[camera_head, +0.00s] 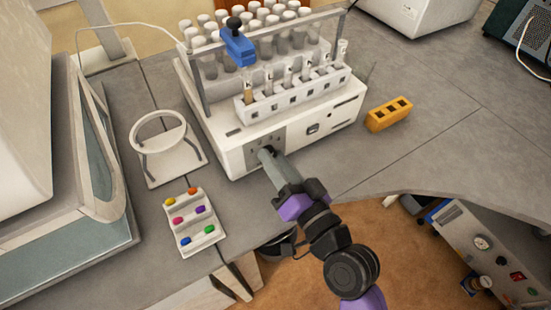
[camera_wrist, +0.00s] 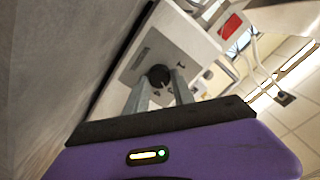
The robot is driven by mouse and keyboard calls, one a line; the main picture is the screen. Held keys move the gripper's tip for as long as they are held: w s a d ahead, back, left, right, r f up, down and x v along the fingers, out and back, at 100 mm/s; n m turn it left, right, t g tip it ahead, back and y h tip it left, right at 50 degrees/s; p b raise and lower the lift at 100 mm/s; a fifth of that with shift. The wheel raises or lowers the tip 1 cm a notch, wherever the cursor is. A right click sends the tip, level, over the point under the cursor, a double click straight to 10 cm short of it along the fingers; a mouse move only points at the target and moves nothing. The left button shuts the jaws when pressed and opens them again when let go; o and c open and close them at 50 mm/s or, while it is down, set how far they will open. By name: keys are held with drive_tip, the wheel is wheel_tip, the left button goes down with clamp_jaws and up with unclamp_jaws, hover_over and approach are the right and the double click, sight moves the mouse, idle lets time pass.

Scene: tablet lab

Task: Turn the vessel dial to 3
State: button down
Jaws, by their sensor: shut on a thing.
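The vessel dial (camera_wrist: 158,76) is a round black knob on a grey panel (camera_wrist: 140,60). The panel also shows on the front of the white machine (camera_head: 268,138), at its left part. My gripper (camera_wrist: 160,82) has its two grey fingers on either side of the dial, shut on it. In the head view my gripper (camera_head: 266,153) reaches the panel from the front and covers the dial. The dial's numbers and pointer are too small and too hidden to read.
A white ring stand (camera_head: 160,140) and a tray of coloured pieces (camera_head: 196,222) lie to the left. An orange block (camera_head: 389,114) lies to the right.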

drive_tip(key=c, duration=1.1)
unclamp_jaws()
drive_tip(key=shift+s+d+f, duration=0.1)
drive_tip(key=shift+s+d, duration=0.2)
drive_tip(key=shift+s, duration=0.15)
drive_tip(key=b+v, duration=0.2)
drive_tip(key=v, duration=0.4)
drive_tip(key=shift+s+d, duration=0.25)
drive_tip(key=shift+s, duration=0.05)
